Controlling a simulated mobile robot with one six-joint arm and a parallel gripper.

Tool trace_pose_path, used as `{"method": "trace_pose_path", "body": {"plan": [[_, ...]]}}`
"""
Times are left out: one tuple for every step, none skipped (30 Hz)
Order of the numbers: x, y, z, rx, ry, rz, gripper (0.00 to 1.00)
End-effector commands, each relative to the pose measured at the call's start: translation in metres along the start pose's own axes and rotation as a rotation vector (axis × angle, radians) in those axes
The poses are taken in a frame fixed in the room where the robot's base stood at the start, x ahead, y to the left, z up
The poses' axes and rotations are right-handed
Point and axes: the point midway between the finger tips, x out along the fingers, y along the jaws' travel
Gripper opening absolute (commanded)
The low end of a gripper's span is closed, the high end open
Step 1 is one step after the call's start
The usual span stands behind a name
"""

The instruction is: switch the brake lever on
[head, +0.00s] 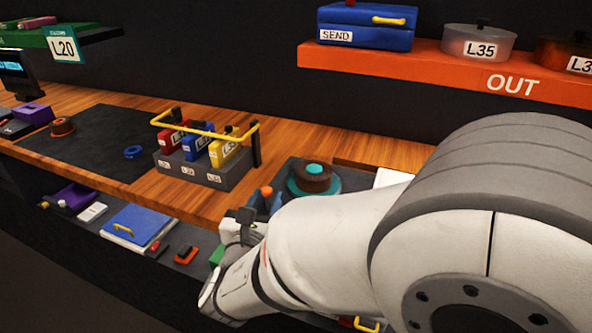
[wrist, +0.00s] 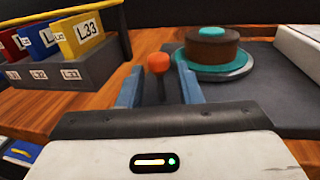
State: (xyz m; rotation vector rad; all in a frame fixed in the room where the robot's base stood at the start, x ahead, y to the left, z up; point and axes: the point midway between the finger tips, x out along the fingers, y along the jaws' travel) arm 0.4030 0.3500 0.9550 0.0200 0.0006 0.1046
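An orange ball knob on a dark stem, which looks like the brake lever (wrist: 158,62), stands between my gripper's fingers in the wrist view. The knob also shows in the head view (head: 266,190). My gripper (wrist: 158,78) is open, with one blue-grey finger on each side of the stem and a gap on both sides. It also shows in the head view (head: 264,199). The base of the lever is hidden behind my gripper. A brown drum with a teal cap (wrist: 213,46) sits on a teal-rimmed disc on the dark panel (wrist: 262,90), right of the lever.
A grey rack (head: 205,172) with red, blue and yellow labelled blocks stands left, with a yellow rail (head: 205,133) above it. A white object (wrist: 302,45) lies right of the drum. An orange OUT shelf (head: 440,70) is at the back. A lower shelf holds a blue folder (head: 138,225).

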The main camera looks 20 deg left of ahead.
Motion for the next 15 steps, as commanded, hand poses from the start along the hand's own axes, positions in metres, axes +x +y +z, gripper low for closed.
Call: {"method": "trace_pose_path", "body": {"plan": [[0.0051,-0.0004,-0.0002,0.0,0.0,-0.002,0.32],[0.0072,-0.0003,-0.0002,0.0,0.0,-0.001,0.32],[0.0092,-0.0001,-0.0002,0.0,0.0,0.0,0.32],[0.0102,0.0,-0.0002,0.0,0.001,0.0,0.32],[0.0109,0.0001,-0.0003,0.0,0.001,0.0,0.32],[0.0114,0.0002,-0.0002,0.0,0.001,0.001,0.32],[0.0116,0.0003,-0.0002,0.0,0.001,0.001,0.32],[0.0115,0.0003,-0.0002,0.0,0.001,0.001,0.32],[0.0114,0.0004,-0.0002,0.0,0.001,0.001,0.32],[0.0113,0.0004,-0.0002,0.0,0.001,0.001,0.32],[0.0113,0.0005,-0.0002,0.0,0.001,0.002,0.32],[0.0112,0.0005,-0.0002,0.0,0.001,0.002,0.32],[0.0111,0.0005,-0.0002,0.0,0.001,0.002,0.3],[0.0111,0.0005,-0.0001,0.001,0.001,0.002,0.27],[0.011,0.0005,-0.0001,0.001,0.001,0.002,0.24]]}}
